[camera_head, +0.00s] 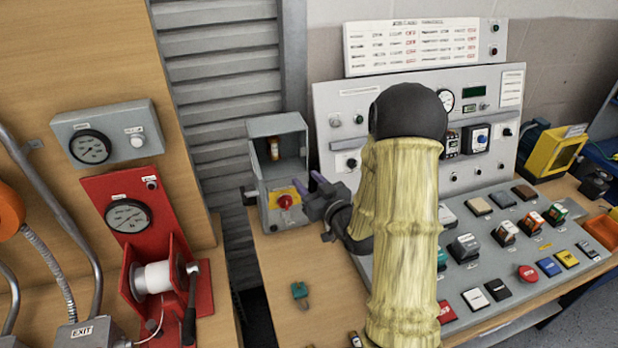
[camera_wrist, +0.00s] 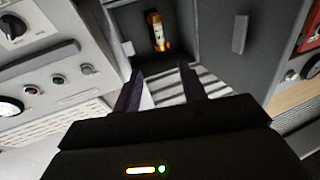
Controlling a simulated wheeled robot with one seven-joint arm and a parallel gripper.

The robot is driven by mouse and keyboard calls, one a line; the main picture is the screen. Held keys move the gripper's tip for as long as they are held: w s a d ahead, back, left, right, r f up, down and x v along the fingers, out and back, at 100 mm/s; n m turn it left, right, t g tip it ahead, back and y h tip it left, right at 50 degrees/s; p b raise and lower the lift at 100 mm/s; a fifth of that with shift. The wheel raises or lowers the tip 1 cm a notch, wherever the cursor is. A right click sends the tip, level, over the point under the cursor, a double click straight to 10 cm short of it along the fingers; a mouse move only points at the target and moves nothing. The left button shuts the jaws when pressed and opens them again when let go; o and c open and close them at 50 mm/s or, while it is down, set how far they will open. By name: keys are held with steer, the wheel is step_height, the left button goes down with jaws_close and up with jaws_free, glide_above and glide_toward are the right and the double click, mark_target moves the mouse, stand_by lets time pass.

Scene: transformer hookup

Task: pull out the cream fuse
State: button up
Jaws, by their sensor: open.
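The cream fuse (camera_head: 274,149) sits upright inside the open grey box, against its back wall. In the wrist view the cream fuse (camera_wrist: 157,32) shows with orange-brown ends, beyond my fingers. My gripper (camera_head: 316,187) is in front of the box's lower right side, near the red knob. Its two dark purple fingers are apart and empty. In the wrist view my gripper (camera_wrist: 160,88) points toward the box opening, with the fuse between the finger lines but farther off. The fingers do not touch the fuse.
The grey box (camera_head: 276,123) stands at the table's left part. A red rotary knob (camera_head: 286,201) on a yellow plate is on its front below the opening. A sloped panel (camera_head: 480,235) with many switches lies right of my arm. A teal padlock-like item (camera_head: 300,292) lies on the table.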

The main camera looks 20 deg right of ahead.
mark_target(275, 148)
steer(key=shift+w, duration=0.1)
steer(key=p+x, duration=0.6)
steer(key=x, duration=1)
steer(key=shift+w+a, duration=0.1)
steer(key=shift+w, duration=0.05)
steer(key=shift+w+a, duration=0.1)
steer(key=shift+w, duration=0.35)
jaws_close()
